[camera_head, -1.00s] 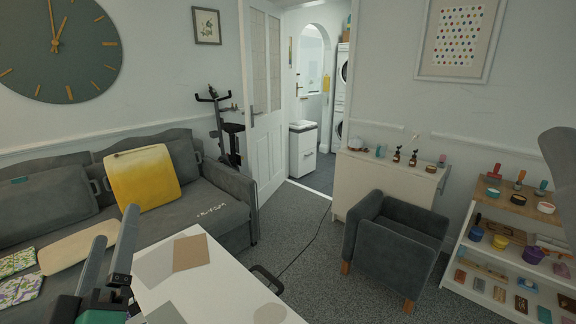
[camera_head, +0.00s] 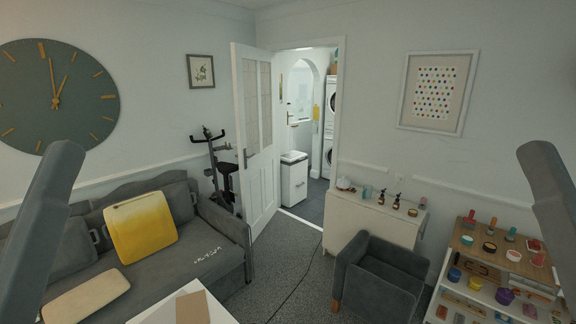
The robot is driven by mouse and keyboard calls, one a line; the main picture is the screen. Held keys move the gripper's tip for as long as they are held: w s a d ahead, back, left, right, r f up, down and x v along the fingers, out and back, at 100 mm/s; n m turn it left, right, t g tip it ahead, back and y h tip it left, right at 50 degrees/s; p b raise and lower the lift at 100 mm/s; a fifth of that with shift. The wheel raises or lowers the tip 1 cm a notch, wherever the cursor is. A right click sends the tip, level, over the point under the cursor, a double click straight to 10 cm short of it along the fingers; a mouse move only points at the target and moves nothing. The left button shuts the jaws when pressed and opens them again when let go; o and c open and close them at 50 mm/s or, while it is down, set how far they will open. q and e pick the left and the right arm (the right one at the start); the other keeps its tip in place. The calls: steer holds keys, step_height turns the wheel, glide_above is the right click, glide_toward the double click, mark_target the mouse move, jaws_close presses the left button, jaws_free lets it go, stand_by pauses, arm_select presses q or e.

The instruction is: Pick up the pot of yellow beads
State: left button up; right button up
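A yellow pot (camera_head: 477,282) stands on the lower level of the white shelf unit (camera_head: 430,311) at the right, between a blue pot (camera_head: 454,274) and a purple pot (camera_head: 504,296). It is small in view, and I cannot make out beads in it. Neither gripper shows.
A dark grey armchair (camera_head: 381,281) stands close to the left of the shelf unit. A white table (camera_head: 217,309) is at the bottom, beside the grey sofa (camera_head: 212,262). Carpet (camera_head: 296,270) is open between table and armchair, with a cable across it.

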arm_select(q)
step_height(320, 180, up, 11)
steer(key=p, duration=0.7)
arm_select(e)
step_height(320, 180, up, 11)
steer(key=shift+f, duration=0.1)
